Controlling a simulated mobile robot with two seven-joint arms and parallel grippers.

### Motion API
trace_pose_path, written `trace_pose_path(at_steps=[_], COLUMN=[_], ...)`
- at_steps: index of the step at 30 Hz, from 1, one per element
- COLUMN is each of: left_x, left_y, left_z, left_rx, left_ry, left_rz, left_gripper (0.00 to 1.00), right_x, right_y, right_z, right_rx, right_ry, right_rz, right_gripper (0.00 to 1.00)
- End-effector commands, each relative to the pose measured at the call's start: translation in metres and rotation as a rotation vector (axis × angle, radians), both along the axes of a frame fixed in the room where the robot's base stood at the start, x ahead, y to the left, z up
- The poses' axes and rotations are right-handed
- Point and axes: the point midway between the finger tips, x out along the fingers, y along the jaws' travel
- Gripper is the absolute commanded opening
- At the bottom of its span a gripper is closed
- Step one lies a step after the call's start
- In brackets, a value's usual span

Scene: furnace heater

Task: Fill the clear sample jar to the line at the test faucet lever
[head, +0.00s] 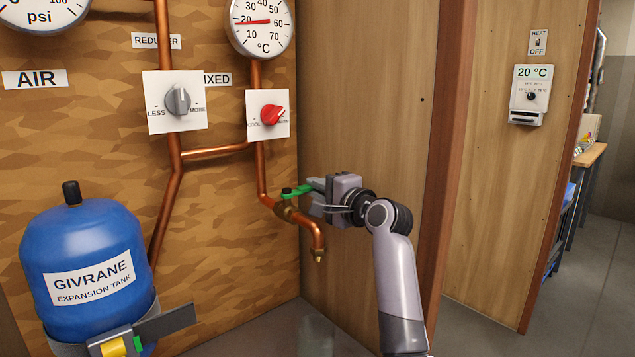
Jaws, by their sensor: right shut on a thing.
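The test faucet is a copper pipe with a brass valve body (284,211) and a spout (319,253) that bends down at its end. Its green lever (298,190) lies roughly level above the valve body. My right gripper (313,193) reaches in from the right and is shut on the lever, its fingers partly covering the lever's outer end. A faint clear shape (318,337), perhaps the sample jar, shows below the spout at the bottom edge. Its fill line and any water in it cannot be made out. My left gripper is not in view.
A blue expansion tank (80,250) stands at lower left, with a grey bracket (170,322) beside it. A grey knob (178,101), a red knob (271,115) and a temperature gauge (262,25) are above the faucet. A wooden panel (365,100) stands behind my right arm.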

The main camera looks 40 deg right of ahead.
Motion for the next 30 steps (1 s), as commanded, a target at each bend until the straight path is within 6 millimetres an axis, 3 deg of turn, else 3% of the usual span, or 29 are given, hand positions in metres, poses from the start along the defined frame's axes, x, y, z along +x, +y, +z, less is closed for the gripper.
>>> trace_pose_path(at_steps=[1,3,9,23,24,25,30], left_x=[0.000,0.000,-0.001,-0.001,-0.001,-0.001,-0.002], left_y=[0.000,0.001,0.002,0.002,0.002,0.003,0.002], left_z=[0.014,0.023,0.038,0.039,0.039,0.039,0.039], left_rx=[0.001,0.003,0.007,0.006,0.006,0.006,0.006], left_ry=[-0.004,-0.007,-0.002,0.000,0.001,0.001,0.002], left_rz=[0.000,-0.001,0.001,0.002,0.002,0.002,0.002], left_gripper=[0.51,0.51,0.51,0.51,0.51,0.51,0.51], right_x=[-0.002,-0.004,-0.010,-0.013,-0.013,-0.013,-0.012], right_y=[0.002,0.003,0.004,0.003,0.003,0.003,0.003], right_z=[0.005,0.005,0.003,0.000,0.000,0.000,0.000], right_rx=[0.003,0.004,0.005,0.000,0.000,0.000,0.000], right_ry=[0.005,0.005,0.003,0.001,0.001,0.001,0.001], right_rz=[-0.023,-0.061,-0.149,-0.182,-0.182,-0.182,-0.181], right_gripper=[0.00,0.00,0.00,0.00,0.26,0.35,0.38])
